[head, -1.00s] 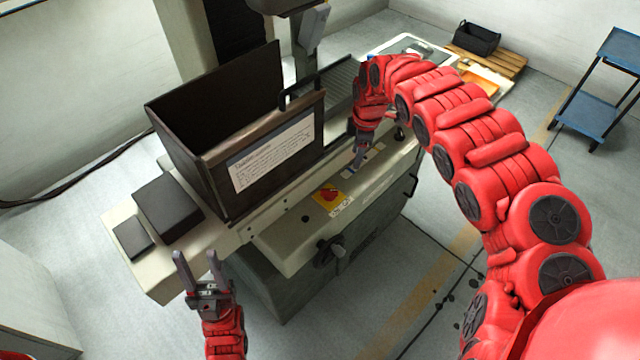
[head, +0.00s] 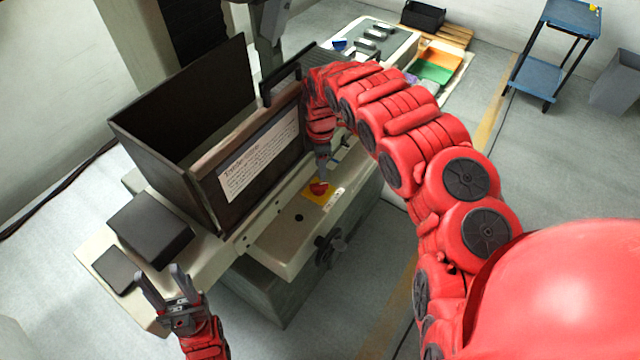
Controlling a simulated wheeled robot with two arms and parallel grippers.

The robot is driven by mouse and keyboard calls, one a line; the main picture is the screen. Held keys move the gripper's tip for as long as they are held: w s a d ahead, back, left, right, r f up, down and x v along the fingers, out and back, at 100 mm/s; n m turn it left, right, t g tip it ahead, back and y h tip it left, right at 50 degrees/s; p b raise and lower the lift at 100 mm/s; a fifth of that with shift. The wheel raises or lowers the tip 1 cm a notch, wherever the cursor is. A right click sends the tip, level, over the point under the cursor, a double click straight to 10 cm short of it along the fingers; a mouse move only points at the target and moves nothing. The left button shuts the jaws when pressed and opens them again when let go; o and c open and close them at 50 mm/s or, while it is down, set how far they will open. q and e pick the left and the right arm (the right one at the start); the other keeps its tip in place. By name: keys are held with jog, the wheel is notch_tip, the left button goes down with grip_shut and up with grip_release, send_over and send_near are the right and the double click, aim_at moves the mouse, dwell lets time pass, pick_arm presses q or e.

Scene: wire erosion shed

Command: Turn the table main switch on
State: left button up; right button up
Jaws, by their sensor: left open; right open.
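The table main switch is a red rotary knob (head: 317,188) on a yellow plate (head: 324,198), on the front panel of the machine table (head: 285,235). My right gripper (head: 322,176) points down at the knob from above, its fingertips right at or just over it. It is seen nearly edge-on, so I cannot tell whether the fingers touch the knob or straddle it. My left gripper (head: 163,277) is open and empty, in front of the table's left end, well away from the switch.
A dark open tank with a printed notice (head: 258,155) stands on the table just left of the switch. A black handwheel (head: 330,247) sticks out below the panel. Dark blocks (head: 150,228) lie at the left end. A blue cart (head: 545,75) stands far right. Floor in front is clear.

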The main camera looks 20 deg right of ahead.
aim_at(321, 184)
notch_tip(321, 184, down, 6)
jog(key=shift+a+p, duration=0.15)
jog(key=shift+p, duration=0.35)
jog(key=shift+d+f, duration=0.2)
jog(key=shift+f, duration=0.55)
grip_shut()
